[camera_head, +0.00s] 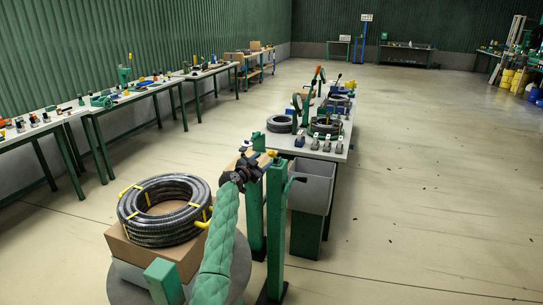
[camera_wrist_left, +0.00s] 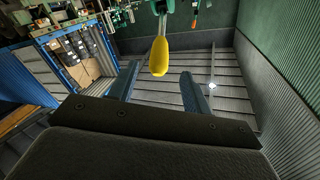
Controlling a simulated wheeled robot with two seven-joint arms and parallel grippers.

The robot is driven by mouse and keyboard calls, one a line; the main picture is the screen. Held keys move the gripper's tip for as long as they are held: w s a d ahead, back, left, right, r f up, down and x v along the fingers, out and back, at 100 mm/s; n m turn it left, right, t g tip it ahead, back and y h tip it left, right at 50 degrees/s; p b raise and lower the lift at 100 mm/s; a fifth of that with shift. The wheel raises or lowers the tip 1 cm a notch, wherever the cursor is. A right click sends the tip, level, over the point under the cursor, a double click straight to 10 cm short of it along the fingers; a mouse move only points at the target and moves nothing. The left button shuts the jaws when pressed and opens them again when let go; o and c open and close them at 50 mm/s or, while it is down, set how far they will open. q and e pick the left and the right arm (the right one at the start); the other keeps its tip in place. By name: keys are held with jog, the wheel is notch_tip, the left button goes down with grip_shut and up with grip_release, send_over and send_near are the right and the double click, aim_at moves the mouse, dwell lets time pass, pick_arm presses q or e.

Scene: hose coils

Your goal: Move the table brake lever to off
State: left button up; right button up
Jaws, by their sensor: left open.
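A yellow handle, which looks like the brake lever (camera_wrist_left: 159,56), hangs in front of my left gripper (camera_wrist_left: 160,82) in the left wrist view. It lies between the lines of the two blue fingers, near their tips. The fingers stand apart and do not touch it. In the head view my left gripper (camera_head: 264,161) is at the top of green posts (camera_head: 276,220), beside a small yellow tip (camera_head: 271,153) that seems to be the same handle. The lever's pivot and its off mark cannot be made out. My right gripper is not in view.
A black hose coil (camera_head: 160,238) with yellow ties lies on a cardboard box (camera_head: 119,241) over a round grey table (camera_head: 122,287). A grey bin (camera_head: 311,188) stands right of the posts. A long bench (camera_head: 337,147) with coils and fittings runs behind. Floor at right is largely clear.

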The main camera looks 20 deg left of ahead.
aim_at(272, 155)
pick_arm(q)
jog(key=x, duration=0.6)
jog(key=shift+w+d, duration=0.1)
jog(key=shift+w, duration=0.25)
jog(key=shift+w+d, duration=0.15)
jog(key=shift+w, duration=0.1)
grip_shut()
